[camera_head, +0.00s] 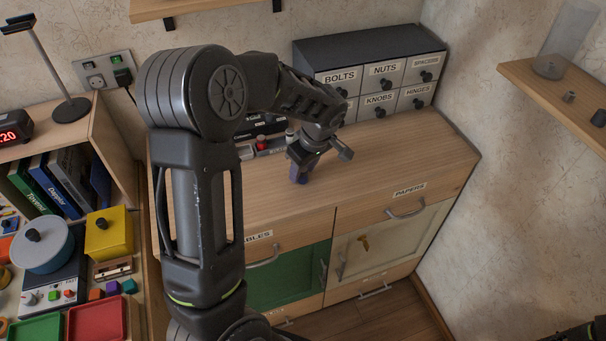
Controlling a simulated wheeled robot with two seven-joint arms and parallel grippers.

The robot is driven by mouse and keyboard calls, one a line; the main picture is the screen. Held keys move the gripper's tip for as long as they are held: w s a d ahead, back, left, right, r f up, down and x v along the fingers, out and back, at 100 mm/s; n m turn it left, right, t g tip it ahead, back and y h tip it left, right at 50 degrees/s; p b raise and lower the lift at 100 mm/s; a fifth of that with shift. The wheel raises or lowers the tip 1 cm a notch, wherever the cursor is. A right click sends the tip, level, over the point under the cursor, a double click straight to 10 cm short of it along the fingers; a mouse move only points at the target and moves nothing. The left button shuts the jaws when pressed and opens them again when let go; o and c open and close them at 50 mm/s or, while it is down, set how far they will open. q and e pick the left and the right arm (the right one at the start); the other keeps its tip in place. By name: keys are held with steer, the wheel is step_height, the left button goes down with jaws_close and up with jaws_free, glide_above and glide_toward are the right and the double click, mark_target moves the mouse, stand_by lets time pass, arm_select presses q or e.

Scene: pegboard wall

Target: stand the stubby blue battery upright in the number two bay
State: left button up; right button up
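My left arm reaches over the wooden cabinet top, and my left gripper (309,166) is low above it, pointing down. A small blue-purple thing (299,176), which looks like the stubby blue battery, shows at the gripper's lower end, close to the wood. I cannot tell whether the fingers are shut on it or just beside it. Behind the arm, a dark unit (262,145) with small red and white-topped pieces stands against the wall. It may hold the battery bays; my arm hides part of it, and no bay number is readable.
A drawer unit (387,88) labelled bolts, nuts and knobs stands at the back of the cabinet top (410,150). The cabinet top right of the gripper is clear. A shelf (555,95) is at right. Books, a yellow box (109,234) and trays crowd the left.

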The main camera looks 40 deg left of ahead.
arm_select(q)
jaws_close()
stand_by(0.5)
steer(key=shift+r, duration=0.55)
step_height(320, 180, up, 9)
steer(key=shift+b, duration=0.85)
